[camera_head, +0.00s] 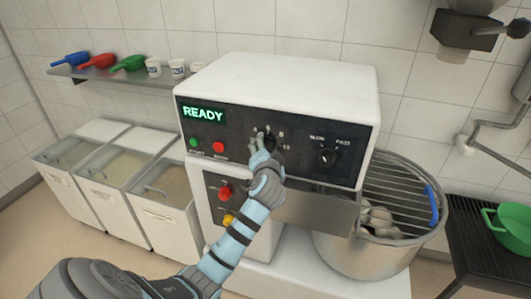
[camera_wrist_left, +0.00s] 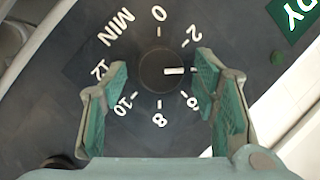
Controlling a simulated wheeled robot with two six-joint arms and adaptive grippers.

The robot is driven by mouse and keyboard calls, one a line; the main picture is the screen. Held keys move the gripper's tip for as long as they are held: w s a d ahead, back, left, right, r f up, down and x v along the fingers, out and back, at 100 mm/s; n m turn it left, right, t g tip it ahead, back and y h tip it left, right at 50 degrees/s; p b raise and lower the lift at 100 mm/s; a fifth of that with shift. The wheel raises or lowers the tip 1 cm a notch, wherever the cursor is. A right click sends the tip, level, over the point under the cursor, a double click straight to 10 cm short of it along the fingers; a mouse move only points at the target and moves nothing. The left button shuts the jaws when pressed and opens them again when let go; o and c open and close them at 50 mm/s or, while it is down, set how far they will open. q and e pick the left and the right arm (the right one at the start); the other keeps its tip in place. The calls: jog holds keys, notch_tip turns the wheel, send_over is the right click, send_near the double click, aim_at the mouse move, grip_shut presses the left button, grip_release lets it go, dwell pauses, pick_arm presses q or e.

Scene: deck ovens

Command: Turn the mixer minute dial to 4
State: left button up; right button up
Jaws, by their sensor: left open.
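The mixer minute dial (camera_wrist_left: 160,70) is a round black knob on the dark panel. It is marked MIN, with 0, 2, 6, 8, 10 and 12 visible around it. Its white pointer points right in the left wrist view, between 2 and 6, towards where a finger hides the panel marking. My left gripper (camera_wrist_left: 163,78) is open, with its green-padded fingers on either side of the dial, apart from it. In the head view, my left gripper (camera_head: 263,146) is at the mixer panel (camera_head: 300,150) and partly covers the dial.
A speed dial (camera_head: 327,157) sits right of the minute dial. Green (camera_head: 194,143) and red (camera_head: 218,147) buttons are to its left, below the READY display (camera_head: 203,113). A red knob (camera_head: 225,192) is lower down. The mixer bowl (camera_head: 375,255) with a wire guard stands at right.

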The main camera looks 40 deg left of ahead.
pick_arm(q)
jog(key=v, duration=1.1)
jog(key=shift+s+d, duration=0.25)
jog(key=shift+d, duration=0.05)
jog(key=shift+m, duration=0.5)
jog(key=f, duration=0.1)
jog(key=s+a+f+b, duration=0.1)
jog(key=a+f, duration=0.1)
jog(key=shift+s+a+f+b, duration=0.1)
jog(key=shift+s+f+b, duration=0.2)
jog(key=shift+f+b, duration=0.1)
jog(key=s+a+f+m+t+b, duration=0.2)
jog(key=s+a+b, duration=0.2)
jog(key=a+b, duration=0.1)
jog(key=d+r+n+t+h, duration=0.3)
jog(key=d+n+h, duration=0.1)
jog(key=n, duration=0.5)
jog(key=p+x, duration=0.1)
jog(key=x, duration=1.3)
jog(key=shift+w+r, duration=0.1)
jog(key=shift+w, duration=0.1)
jog(key=shift+s+a, duration=0.1)
jog(key=shift+c, duration=1.1)
jog(key=c, duration=1)
jog(key=shift+o, duration=0.3)
jog(key=shift+m+p, duration=0.3)
